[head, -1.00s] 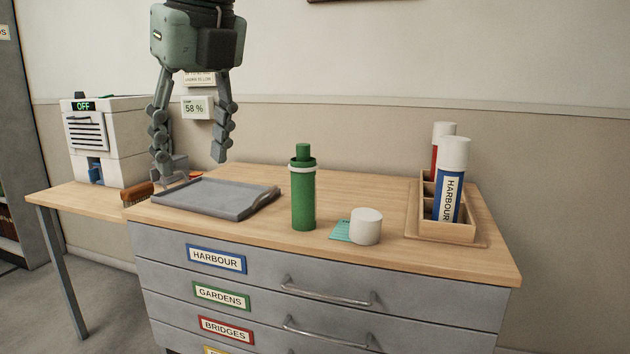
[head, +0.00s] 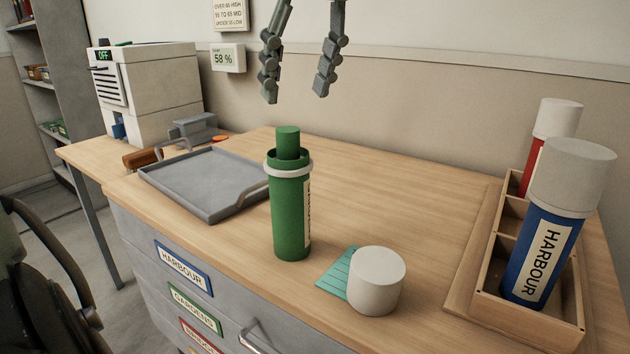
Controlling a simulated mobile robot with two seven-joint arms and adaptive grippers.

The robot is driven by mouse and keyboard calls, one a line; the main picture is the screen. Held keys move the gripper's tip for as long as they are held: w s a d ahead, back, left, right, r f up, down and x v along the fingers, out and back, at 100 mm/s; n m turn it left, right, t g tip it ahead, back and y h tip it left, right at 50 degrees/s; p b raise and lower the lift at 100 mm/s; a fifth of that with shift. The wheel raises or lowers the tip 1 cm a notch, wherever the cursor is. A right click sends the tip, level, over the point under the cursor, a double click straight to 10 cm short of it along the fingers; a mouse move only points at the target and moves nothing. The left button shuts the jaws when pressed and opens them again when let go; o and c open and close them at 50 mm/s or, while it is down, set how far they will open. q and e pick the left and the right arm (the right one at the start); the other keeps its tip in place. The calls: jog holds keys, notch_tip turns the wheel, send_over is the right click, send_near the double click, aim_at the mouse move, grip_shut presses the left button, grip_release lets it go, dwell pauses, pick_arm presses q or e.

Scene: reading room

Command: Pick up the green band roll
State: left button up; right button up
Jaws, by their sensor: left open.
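The green band roll (head: 288,141) is a narrow green cylinder standing upright out of the open top of a green tube (head: 290,222). Its lower part is hidden inside the tube. The tube has a white ring near its rim and a label on its right side, and stands upright on the cabinet top. My left gripper (head: 296,96) points down with its fingers apart and empty. In the picture it is just above the roll, not touching it; how far behind it I cannot tell. My right gripper is not in view.
A white cap (head: 376,282) and a teal card (head: 338,272) lie right of the tube. A grey tray (head: 215,207) is to the left. A wooden rack (head: 525,318) at right holds a blue tube (head: 541,252) and a red one (head: 530,170). The cabinet top behind is clear.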

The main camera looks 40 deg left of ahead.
aim_at(289, 130)
pick_arm(q)
jog(key=x, duration=0.6)
jog(key=shift+s+d+f, duration=0.15)
jog(key=shift+s+f, duration=0.15)
jog(key=shift+f, duration=0.05)
jog(key=shift+w+f, duration=0.1)
jog(key=shift+f, duration=0.3)
grip_shut()
